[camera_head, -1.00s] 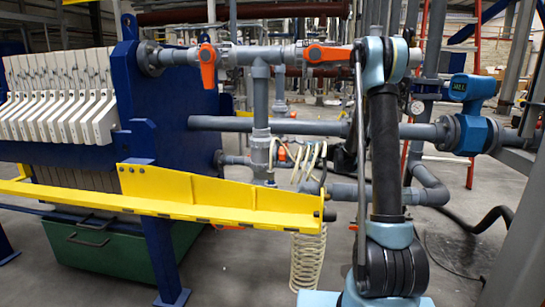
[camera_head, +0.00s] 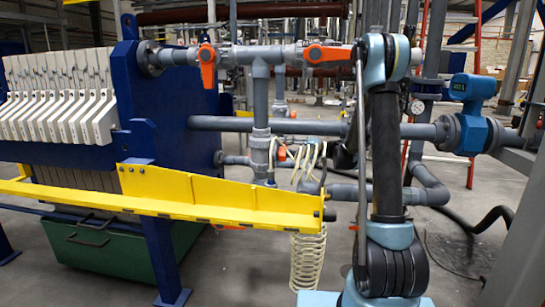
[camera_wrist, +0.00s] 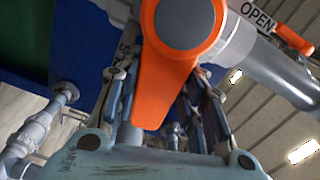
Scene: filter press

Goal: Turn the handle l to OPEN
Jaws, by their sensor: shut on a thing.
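An orange lever handle (camera_wrist: 165,75) fills the middle of the wrist view. Its round grey-capped hub is at the top and its lever points down toward my gripper (camera_wrist: 158,108). My dark fingers stand on both sides of the lever, shut on it. A label reading OPEN (camera_wrist: 257,16) is to the upper right of the hub. In the head view my arm hides the grip, and I cannot tell there which handle is held.
In the head view, orange handles (camera_head: 207,66) and (camera_head: 328,54) sit on the upper grey pipe. A yellow rail (camera_head: 220,203) crosses in front of the blue press frame (camera_head: 190,105). A coiled cream hose (camera_head: 307,262) hangs below it. A blue meter (camera_head: 472,130) is at right.

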